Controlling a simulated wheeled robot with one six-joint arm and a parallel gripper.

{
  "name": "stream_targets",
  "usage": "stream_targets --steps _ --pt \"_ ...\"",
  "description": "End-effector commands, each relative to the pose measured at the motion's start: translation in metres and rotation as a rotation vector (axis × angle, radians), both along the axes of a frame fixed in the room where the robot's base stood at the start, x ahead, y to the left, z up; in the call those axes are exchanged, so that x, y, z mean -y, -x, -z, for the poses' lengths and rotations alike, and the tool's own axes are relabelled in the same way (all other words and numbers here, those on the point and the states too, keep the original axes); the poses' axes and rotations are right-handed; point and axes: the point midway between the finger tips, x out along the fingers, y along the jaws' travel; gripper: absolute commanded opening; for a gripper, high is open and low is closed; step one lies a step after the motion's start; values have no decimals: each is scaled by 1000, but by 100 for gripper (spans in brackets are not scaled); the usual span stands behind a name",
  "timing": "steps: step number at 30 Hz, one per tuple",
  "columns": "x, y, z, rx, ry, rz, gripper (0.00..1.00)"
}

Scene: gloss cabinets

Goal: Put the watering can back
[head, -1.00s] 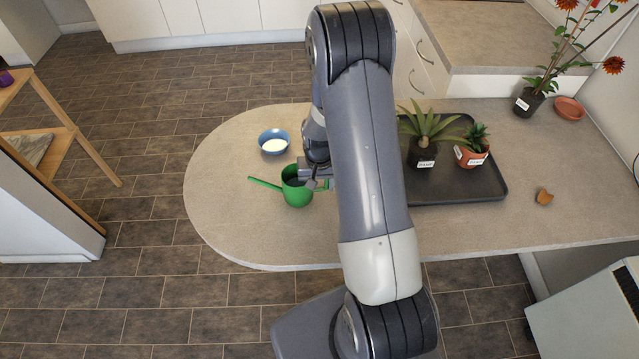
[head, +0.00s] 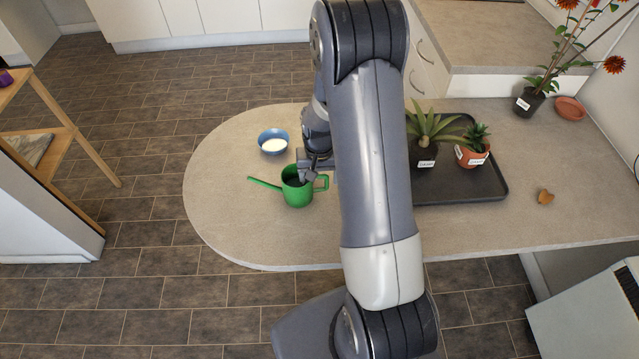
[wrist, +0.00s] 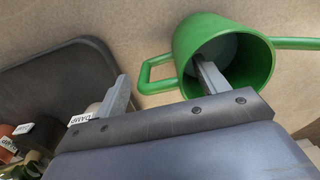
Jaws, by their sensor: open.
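The green watering can (head: 297,190) stands upright on the rounded end of the grey-brown counter (head: 235,215), spout to the left and handle to the right. My gripper (head: 318,172) is at the can's handle side, partly hidden by my arm. In the wrist view the can (wrist: 190,45) lies under my open gripper (wrist: 163,82). One finger overlaps the can's open mouth and the other is outside, beyond the handle, so the handle side lies between them. I cannot tell how deep the fingers reach or whether they touch the can.
A blue bowl (head: 273,134) with white contents stands behind the can. A dark tray (head: 460,194) with two potted plants lies right of my arm. A small brown lump (head: 545,196), another potted plant (head: 530,102) and a terracotta saucer (head: 569,108) are farther right. The counter's left end is clear.

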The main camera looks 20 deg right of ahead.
Motion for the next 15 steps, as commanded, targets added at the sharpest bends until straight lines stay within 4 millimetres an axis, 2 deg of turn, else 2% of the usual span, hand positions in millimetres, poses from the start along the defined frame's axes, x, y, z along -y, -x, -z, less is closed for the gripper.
stream_targets --steps 9,15 --pt "0 -1 -57 6 1 0 69" --pt "-1 -1 -80 3 0 0 69"
